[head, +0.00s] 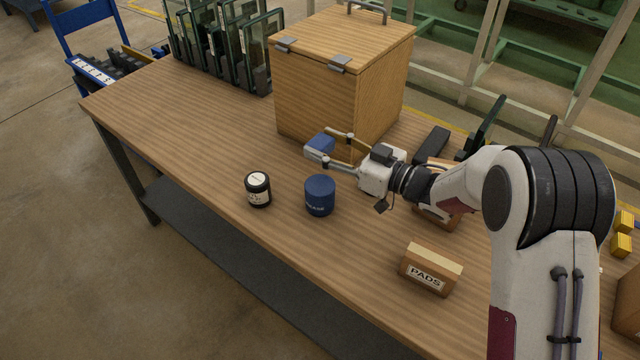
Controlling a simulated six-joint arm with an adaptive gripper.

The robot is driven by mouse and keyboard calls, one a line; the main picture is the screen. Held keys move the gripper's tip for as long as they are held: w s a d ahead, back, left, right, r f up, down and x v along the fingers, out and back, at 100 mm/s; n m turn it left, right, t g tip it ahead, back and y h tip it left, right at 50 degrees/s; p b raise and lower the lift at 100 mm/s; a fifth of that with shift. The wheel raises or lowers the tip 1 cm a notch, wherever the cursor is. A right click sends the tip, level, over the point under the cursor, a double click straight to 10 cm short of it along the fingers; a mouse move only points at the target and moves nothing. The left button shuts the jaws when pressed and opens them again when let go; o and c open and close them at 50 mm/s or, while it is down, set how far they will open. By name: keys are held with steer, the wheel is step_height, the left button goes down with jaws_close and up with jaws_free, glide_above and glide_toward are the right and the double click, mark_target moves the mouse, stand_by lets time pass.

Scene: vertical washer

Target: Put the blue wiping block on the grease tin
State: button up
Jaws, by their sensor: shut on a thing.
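The blue wiping block (321,143) is between the fingertips of my gripper (322,146) in the head view. My gripper is shut on it and points left, in front of the wooden box. The grease tin (320,196) is a dark blue round tin with pale lettering, standing upright on the wooden table. The block appears above and behind the tin in the picture, apart from it. The block's exact height over the table is hard to tell. The near finger covers part of the block's lower side.
A wooden lidded box (340,85) stands behind my gripper. A black jar (257,190) with a white label stands left of the tin. A box marked PADS (431,270) sits at front right. Glass panes (225,45) stand in the back. The table's left part (170,115) is clear.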

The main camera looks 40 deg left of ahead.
steer(key=shift+f, duration=0.15)
glide_above(326, 188)
steer(key=shift+a+f, duration=0.1)
steer(key=shift+f, duration=3)
steer(key=shift+f, duration=1.85)
steer(key=shift+f, duration=0.15)
steer(key=o, duration=1)
steer(key=shift+o, duration=0.2)
